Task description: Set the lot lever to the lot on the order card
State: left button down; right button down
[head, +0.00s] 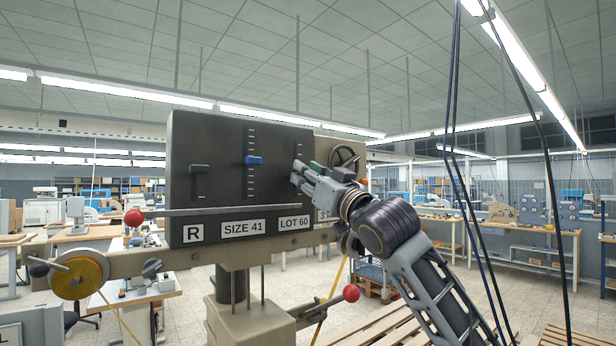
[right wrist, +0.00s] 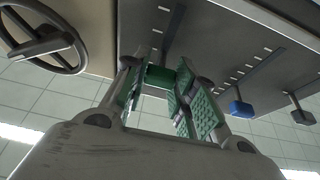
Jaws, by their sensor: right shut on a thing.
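A dark panel (head: 225,140) on the machine carries upright lever slots with tick marks. Plates below read R, SIZE 41 and LOT 60 (head: 294,223); another plate at the right is partly hidden by my arm. My right gripper (head: 299,174) is at the slot above the LOT 60 plate. In the right wrist view its green-padded fingers (right wrist: 170,88) are shut on a green lever knob (right wrist: 158,76). In the head view the gripper hides the knob's height against the ticks. My left gripper is not in view.
A blue lever (head: 252,160) and a black lever (head: 199,169) stand left of my gripper. A dark handwheel (head: 345,157) is close on its right. A red-ball handle (head: 350,293) sticks out below. Cables hang at the right.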

jog(key=c, duration=1.1)
grip_release()
jog(key=shift+f, duration=0.1)
jog(key=shift+v, duration=6)
